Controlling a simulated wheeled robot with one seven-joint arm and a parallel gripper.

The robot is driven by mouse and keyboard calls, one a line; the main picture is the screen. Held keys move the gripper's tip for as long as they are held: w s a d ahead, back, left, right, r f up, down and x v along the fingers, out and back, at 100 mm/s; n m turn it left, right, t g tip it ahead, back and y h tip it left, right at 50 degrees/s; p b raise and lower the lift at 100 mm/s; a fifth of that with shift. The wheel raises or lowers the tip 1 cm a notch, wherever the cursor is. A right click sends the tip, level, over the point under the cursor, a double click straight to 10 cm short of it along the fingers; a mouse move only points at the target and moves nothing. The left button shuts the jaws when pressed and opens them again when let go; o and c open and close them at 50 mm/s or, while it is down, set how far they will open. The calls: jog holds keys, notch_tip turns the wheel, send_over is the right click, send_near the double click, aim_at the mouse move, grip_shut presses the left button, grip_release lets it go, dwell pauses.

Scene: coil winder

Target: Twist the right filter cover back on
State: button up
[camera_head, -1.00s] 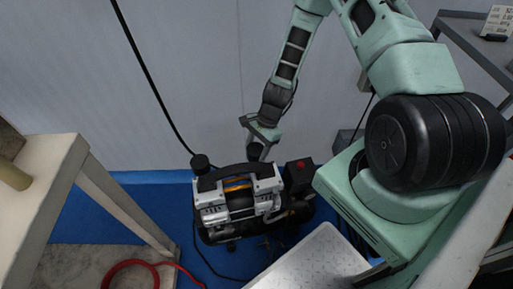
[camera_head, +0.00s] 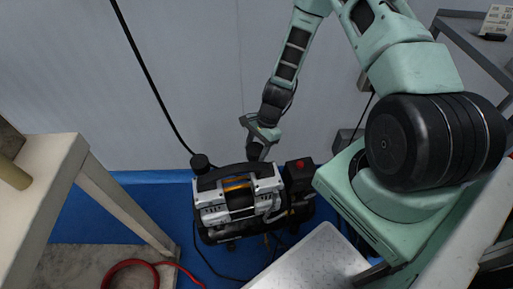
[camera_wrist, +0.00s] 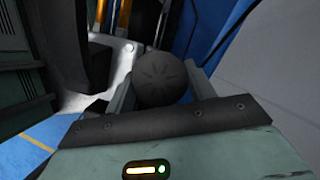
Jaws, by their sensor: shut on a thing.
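The compressor (camera_head: 238,205), silver and black with a dark carry handle, stands on the blue floor. The right filter cover (camera_wrist: 161,78) is a round dark cap with a ribbed top, seen between my fingers in the wrist view. My gripper (camera_head: 257,150) reaches down at the compressor's back right, and it also shows in the wrist view (camera_wrist: 160,92). It is shut on the cover, with one finger on each side. The left filter cover (camera_head: 200,161) is a black cap at the compressor's back left. Whether the held cover is seated cannot be seen, as it hides what lies beneath.
A black box with a red button (camera_head: 299,170) is on the compressor's right side. A metal tread plate (camera_head: 318,262) is in front. A grey wall is close behind.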

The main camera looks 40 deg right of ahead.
jog(key=shift+s+d+f, duration=0.1)
jog(key=shift+s+f, duration=0.05)
jog(key=shift+f, duration=0.55)
jog(key=o, duration=1)
jog(key=shift+s, duration=0.1)
jog(key=p+v, duration=0.1)
jog(key=v, duration=0.5)
jog(key=p+v, duration=0.1)
jog(key=v, duration=0.5)
jog(key=p+v, duration=0.2)
jog(key=v, duration=0.4)
jog(key=shift+w+a+r, duration=0.3)
jog(key=shift+w+r, duration=0.1)
